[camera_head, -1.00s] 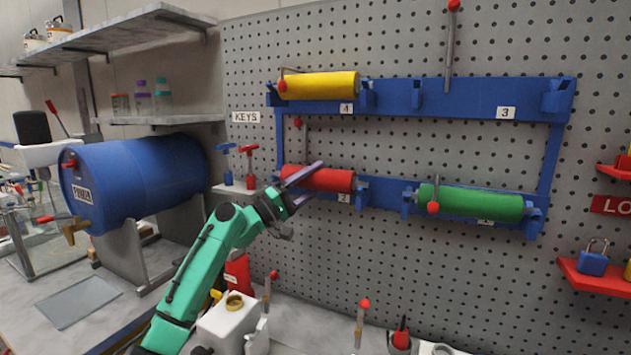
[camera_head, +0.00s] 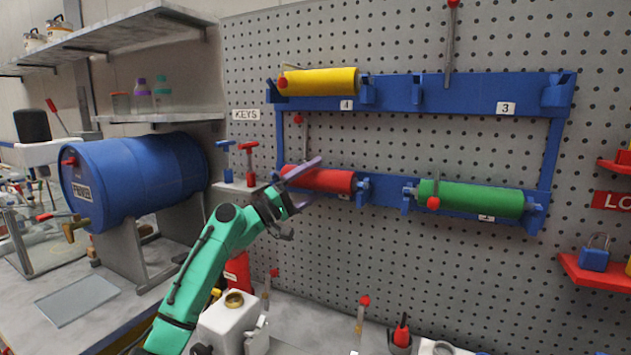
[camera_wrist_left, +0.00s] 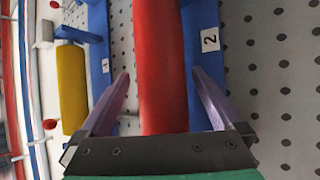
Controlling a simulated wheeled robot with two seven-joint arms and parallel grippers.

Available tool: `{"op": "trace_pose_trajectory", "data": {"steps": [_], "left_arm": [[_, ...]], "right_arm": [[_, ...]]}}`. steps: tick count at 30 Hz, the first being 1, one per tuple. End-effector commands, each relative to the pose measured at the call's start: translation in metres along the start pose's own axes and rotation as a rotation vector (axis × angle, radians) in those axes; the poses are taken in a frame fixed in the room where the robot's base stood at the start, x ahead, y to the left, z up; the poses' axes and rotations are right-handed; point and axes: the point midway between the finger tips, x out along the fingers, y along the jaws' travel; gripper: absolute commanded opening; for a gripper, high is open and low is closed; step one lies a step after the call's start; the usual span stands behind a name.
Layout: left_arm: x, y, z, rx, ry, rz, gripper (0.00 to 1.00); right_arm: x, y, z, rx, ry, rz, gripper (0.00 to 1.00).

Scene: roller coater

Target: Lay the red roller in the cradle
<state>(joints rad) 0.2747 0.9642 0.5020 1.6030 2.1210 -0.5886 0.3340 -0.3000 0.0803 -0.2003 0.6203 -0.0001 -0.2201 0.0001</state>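The red roller (camera_head: 325,180) sits on the lower left of a blue wall rack (camera_head: 430,90), at the label 2. My left gripper (camera_head: 312,177) is at the roller, with its purple fingers across it. In the left wrist view the red roller (camera_wrist_left: 160,70) lies between the two fingers (camera_wrist_left: 163,90), with a visible gap on each side, so the gripper is open. How deep the fingers reach past the roller is hard to tell. I cannot identify a cradle apart from the rack's blue brackets. My right gripper is out of view.
A yellow roller (camera_head: 320,82) sits above, and a green roller (camera_head: 470,198) to the right on the rack. The place labelled 3 (camera_head: 506,109) is empty. A blue drum (camera_head: 135,180), a white container (camera_head: 228,322) and red-tipped upright rods (camera_head: 361,320) stand below and left.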

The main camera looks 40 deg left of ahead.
Motion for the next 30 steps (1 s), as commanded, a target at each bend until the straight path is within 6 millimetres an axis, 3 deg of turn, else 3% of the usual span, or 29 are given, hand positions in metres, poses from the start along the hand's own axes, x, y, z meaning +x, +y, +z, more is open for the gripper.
{"op": "trace_pose_trajectory", "data": {"steps": [5, 8, 21, 25, 30], "left_arm": [[-0.004, -0.004, 0.001, -0.001, -0.001, -0.003, 1.0], [-0.016, -0.007, 0.002, -0.002, -0.001, -0.003, 1.0], [-0.124, -0.006, 0.002, 0.0, 0.002, 0.0, 1.0], [-0.142, -0.003, 0.001, 0.0, 0.001, 0.0, 1.0], [-0.146, 0.0, 0.0, 0.0, 0.0, -0.001, 1.0]], "right_arm": [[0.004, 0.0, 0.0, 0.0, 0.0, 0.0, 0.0], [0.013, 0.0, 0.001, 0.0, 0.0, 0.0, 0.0], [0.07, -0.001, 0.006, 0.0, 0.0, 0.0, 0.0], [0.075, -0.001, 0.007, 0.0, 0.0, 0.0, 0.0], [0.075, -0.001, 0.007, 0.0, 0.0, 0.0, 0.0]]}}
